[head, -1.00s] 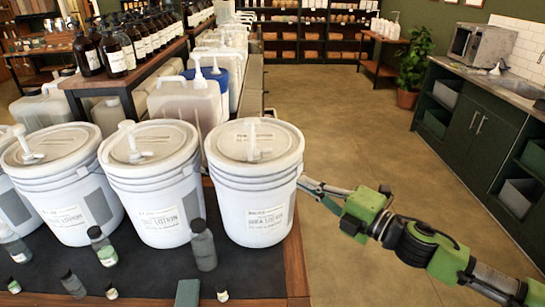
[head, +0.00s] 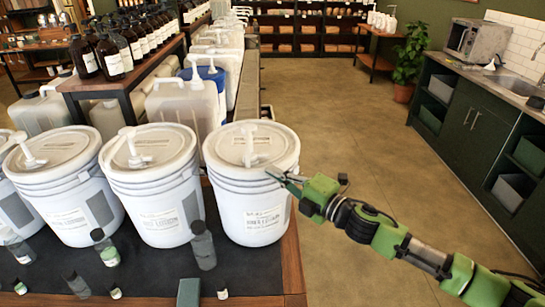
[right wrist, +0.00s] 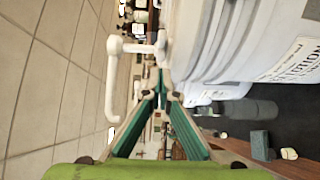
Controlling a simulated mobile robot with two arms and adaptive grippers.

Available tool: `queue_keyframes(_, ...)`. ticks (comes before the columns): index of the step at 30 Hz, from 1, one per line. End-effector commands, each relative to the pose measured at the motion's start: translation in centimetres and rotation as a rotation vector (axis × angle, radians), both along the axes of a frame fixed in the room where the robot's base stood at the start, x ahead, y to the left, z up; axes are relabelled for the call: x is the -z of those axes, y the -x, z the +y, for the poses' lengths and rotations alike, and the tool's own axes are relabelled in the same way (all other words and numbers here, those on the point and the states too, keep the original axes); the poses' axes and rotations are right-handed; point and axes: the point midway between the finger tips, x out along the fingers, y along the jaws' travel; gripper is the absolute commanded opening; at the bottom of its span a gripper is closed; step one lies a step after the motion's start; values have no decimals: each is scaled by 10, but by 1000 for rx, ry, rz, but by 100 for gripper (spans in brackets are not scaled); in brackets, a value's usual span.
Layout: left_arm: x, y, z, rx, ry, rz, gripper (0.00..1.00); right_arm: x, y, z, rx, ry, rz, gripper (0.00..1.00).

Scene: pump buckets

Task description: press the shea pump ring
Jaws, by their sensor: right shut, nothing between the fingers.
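The shea bucket (head: 243,205) is the white one on the right of the row, with a printed label. Its white pump (head: 249,143) stands upright on the lid (head: 268,146). The pump ring at the stem's foot is too small to make out clearly. In the right wrist view the pump (right wrist: 115,80) shows turned sideways, left of the fingertips, with the bucket wall (right wrist: 235,40) on the right. My right gripper (head: 275,176) is shut and empty beside the bucket's right rim, below the pump's top; contact cannot be told. My left gripper is not in view.
The middle bucket (head: 160,205) and another bucket (head: 68,200) stand to the left. Jugs (head: 185,105) stand behind. The floor (head: 350,110) right of the table is clear.

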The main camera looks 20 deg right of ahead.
Motion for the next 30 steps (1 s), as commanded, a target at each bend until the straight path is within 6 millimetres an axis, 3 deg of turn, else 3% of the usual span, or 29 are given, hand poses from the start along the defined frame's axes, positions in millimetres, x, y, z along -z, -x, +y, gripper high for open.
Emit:
queue_keyframes(1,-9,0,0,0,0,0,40,-7,-9,6,-1,-2,-4,0)
queue_keyframes(6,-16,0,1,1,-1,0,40,-3,-30,-3,0,0,-1,0)
queue_keyframes(12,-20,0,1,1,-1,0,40,-1,-42,-6,0,2,-1,0)
queue_keyframes(25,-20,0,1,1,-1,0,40,0,-44,-8,-2,1,0,0)
queue_keyframes(30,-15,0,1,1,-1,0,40,2,-43,-18,-14,2,0,0)
